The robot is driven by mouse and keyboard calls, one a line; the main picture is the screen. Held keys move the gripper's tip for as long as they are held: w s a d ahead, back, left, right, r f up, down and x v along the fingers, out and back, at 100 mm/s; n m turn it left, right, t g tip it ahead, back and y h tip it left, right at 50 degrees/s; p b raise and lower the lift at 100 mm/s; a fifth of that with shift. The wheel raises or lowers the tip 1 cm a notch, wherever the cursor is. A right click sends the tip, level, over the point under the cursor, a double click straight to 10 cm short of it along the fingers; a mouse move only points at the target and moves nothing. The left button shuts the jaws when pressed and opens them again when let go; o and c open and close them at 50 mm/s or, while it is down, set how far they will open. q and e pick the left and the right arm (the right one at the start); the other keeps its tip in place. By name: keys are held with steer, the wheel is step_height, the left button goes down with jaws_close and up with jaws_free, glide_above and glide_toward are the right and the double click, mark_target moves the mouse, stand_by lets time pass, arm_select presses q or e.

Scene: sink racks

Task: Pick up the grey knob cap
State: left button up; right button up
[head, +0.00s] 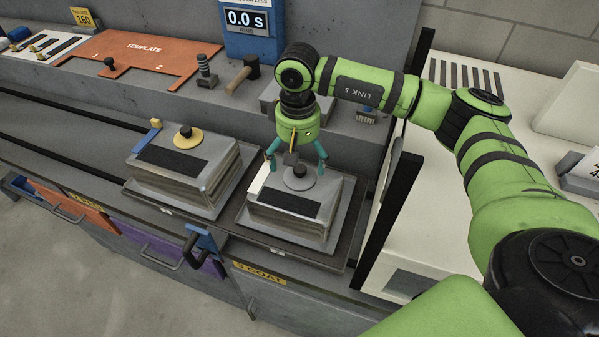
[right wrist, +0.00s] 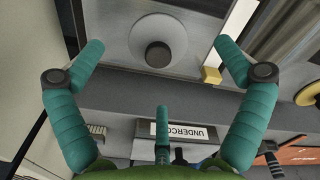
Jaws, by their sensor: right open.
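The grey knob cap (head: 299,181) is a round grey disc with a dark knob on it. It lies on top of the right-hand stacked block (head: 262,216) in the head view. In the right wrist view the cap (right wrist: 139,40) shows at the top centre, between the fingers. My right gripper (head: 297,166) points down just above the cap, its teal fingers spread wide. In the wrist view the gripper (right wrist: 158,46) is empty, and no finger visibly touches the cap. My left gripper is not in view.
A similar block with a yellow disc (head: 187,140) stands to the left. Behind are a hammer (head: 243,73), an orange template plate (head: 140,55) and a blue timer (head: 247,20). A black upright post (head: 391,215) stands close on the right.

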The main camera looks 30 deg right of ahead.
mark_target(301, 170)
steer(key=shift+w+d+f+p, duration=0.15)
steer(key=shift+d+f+p, duration=0.05)
steer(key=shift+f+p, duration=0.35)
steer(key=shift+w+d+f+p, duration=0.1)
steer(key=shift+d+f+p, duration=0.05)
steer(key=shift+f+p, duration=0.35)
step_height(301, 170, down, 3)
steer(key=shift+p, duration=0.35)
steer(key=shift+w+f, duration=0.1)
steer(key=shift+c, duration=1.2)
steer(key=c, duration=1.3)
steer(key=shift+s, duration=0.25)
steer(key=c, duration=0.4)
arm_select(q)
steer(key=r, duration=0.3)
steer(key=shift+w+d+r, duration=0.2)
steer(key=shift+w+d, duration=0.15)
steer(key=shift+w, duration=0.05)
arm_select(e)
steer(key=shift+c, duration=0.3)
